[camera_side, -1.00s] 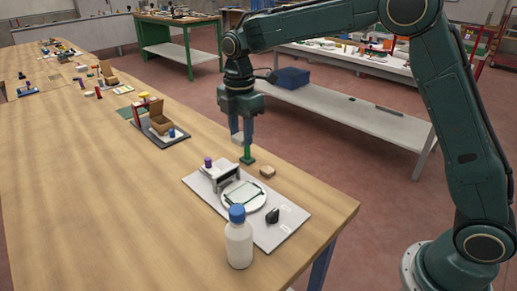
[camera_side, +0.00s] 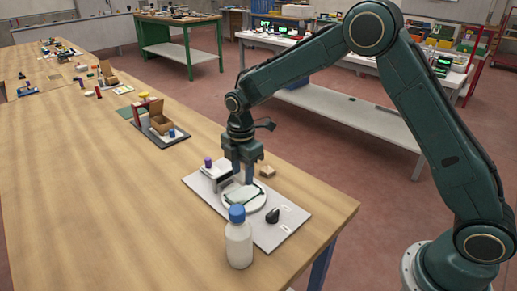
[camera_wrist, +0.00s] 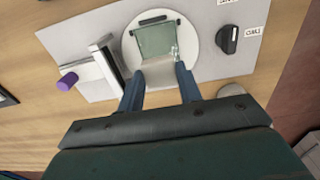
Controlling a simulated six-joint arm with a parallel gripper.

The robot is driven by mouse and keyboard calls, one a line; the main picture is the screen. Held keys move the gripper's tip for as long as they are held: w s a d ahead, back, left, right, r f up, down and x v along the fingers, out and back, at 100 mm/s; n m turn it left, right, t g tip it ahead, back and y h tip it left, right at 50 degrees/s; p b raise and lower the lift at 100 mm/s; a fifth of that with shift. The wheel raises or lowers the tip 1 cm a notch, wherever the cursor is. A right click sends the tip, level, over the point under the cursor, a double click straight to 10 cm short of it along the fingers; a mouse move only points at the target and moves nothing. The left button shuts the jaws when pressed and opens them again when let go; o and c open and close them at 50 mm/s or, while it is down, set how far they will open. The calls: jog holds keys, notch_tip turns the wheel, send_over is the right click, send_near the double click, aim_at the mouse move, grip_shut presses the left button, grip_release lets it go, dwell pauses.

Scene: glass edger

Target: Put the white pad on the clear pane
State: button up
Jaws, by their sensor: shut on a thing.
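My gripper (camera_side: 242,182) is low over the grey board, its two blue fingers pointing down. It is shut on the white pad (camera_wrist: 159,73), a pale block between the fingertips in the wrist view; the fingers partly hide it in the side view. The clear pane (camera_wrist: 157,38), a greenish square with dark edge pieces, lies on a round white disc (camera_wrist: 191,58). In the side view the pane (camera_side: 243,195) is just in front of and below the fingers. The pad shows beside the pane's near edge in the wrist view; I cannot tell whether they touch.
A rail-like bracket (camera_wrist: 108,61) with a purple knob (camera_wrist: 67,81) stands beside the disc. A black knob (camera_side: 272,215) is on the board's other side. A white bottle with a blue cap (camera_side: 238,243) stands in front. A small wooden block (camera_side: 267,171) lies behind the board.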

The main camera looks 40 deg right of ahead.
aim_at(243, 176)
jog(key=shift+f, duration=2.1)
jog(key=shift+f, duration=0.1)
jog(key=o, duration=1)
jog(key=shift+c, duration=0.2)
notch_tip(243, 176, up, 12)
jog(key=shift+f, duration=0.25)
jog(key=shift+r, duration=0.35)
